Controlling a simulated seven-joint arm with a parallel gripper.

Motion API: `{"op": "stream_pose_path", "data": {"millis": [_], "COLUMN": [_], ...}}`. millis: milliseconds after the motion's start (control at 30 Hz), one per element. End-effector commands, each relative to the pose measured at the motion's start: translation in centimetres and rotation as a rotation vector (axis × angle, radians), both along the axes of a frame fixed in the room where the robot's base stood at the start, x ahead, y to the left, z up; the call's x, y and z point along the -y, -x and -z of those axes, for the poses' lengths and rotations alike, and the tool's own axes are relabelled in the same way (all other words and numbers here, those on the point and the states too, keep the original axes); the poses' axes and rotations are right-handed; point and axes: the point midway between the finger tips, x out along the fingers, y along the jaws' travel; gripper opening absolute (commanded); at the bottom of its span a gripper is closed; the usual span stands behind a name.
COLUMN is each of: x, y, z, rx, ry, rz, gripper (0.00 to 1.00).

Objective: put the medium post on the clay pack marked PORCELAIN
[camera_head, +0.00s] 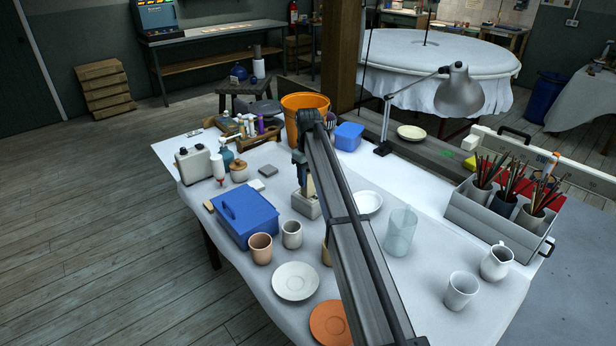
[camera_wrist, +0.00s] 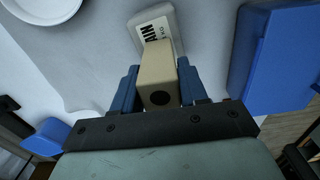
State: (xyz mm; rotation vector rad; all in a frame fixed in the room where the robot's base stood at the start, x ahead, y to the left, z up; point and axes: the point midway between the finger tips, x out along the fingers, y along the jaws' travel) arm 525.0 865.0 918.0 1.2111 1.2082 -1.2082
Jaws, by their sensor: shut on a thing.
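My gripper (camera_wrist: 160,92) is shut on the medium post, a beige square-sided block (camera_wrist: 158,78) with a dark round hole in its near end. The blue fingers press on its two sides. The clay pack (camera_wrist: 166,20), pale grey with a white label showing "AIN", lies just beyond the post in the wrist view; the post hides part of the label. In the head view the post (camera_head: 309,187) is upright over the pack (camera_head: 304,208), with my arm covering part of both. I cannot tell whether the post touches the pack.
A blue lidded box (camera_head: 243,218) stands left of the pack, with a grey cup (camera_head: 292,235) and a terracotta cup (camera_head: 260,249) in front. A white plate (camera_head: 368,202) and a clear beaker (camera_head: 400,232) are to the right. A beige object (camera_head: 325,254) is partly hidden by my arm.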

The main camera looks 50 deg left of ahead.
Motion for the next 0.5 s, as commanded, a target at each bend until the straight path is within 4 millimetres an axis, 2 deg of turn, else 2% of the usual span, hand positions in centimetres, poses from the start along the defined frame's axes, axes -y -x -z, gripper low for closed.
{"op": "stream_pose_path", "data": {"millis": [167, 200, 433, 500], "x": [0.01, 0.01, 0.0, 0.01], "y": [0.0, 0.01, 0.01, 0.0], "z": [0.23, 0.32, 0.27, 0.26], "rx": [0.0, 0.0, 0.0, 0.0], "ry": [0.0, 0.001, 0.001, 0.001], "rz": [0.0, 0.0, 0.0, 0.0], "gripper": [0.03, 0.44, 0.66, 0.68]}}
